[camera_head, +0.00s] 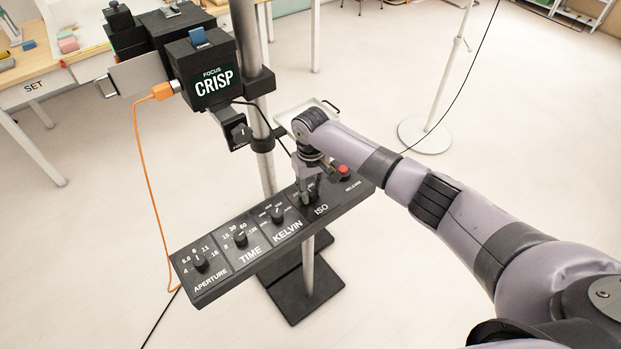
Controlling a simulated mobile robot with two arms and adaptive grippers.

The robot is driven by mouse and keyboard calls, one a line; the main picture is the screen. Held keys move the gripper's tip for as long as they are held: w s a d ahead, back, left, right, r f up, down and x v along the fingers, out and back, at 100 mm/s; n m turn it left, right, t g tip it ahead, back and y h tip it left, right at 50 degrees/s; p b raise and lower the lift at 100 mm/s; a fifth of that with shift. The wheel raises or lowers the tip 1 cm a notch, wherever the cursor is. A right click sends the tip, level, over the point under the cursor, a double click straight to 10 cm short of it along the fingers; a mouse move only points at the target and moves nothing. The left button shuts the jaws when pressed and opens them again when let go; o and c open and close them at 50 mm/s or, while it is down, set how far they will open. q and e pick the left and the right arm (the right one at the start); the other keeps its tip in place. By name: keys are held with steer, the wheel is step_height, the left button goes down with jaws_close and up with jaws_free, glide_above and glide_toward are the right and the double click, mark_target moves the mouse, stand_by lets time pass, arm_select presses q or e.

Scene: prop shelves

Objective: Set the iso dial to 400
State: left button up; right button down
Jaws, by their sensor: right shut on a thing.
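The ISO dial sits under my right gripper (308,190) on the black control panel (262,262), above the ISO label (321,209). The gripper comes down from above and is shut on the dial. The gripper hides most of the dial and its scale, so its setting cannot be read. My left gripper is not in view.
The aperture (200,264), time (240,239) and Kelvin (277,215) dials line the panel to the left. A red release button (344,170) is close on the right. A camera box reading CRISP (212,85) and a pole (255,100) stand behind. An orange cable (142,165) hangs left.

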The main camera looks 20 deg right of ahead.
mark_target(311, 191)
steer(key=m+p, duration=0.2)
steer(key=m, duration=0.1)
steer(key=m+p, duration=0.1)
steer(key=p, duration=0.1)
steer(key=shift+r+m, duration=0.25)
steer(key=shift+m, duration=0.05)
steer(key=m+p, duration=0.2)
steer(key=m, duration=0.2)
steer(key=shift+f+p, duration=0.15)
steer(key=shift+p, duration=0.2)
steer(key=shift+d+m, duration=0.1)
steer(key=shift+m, duration=0.2)
steer(key=c, duration=1.3)
jaws_free()
step_height(311, 191, up, 12)
steer(key=shift+f, duration=0.1)
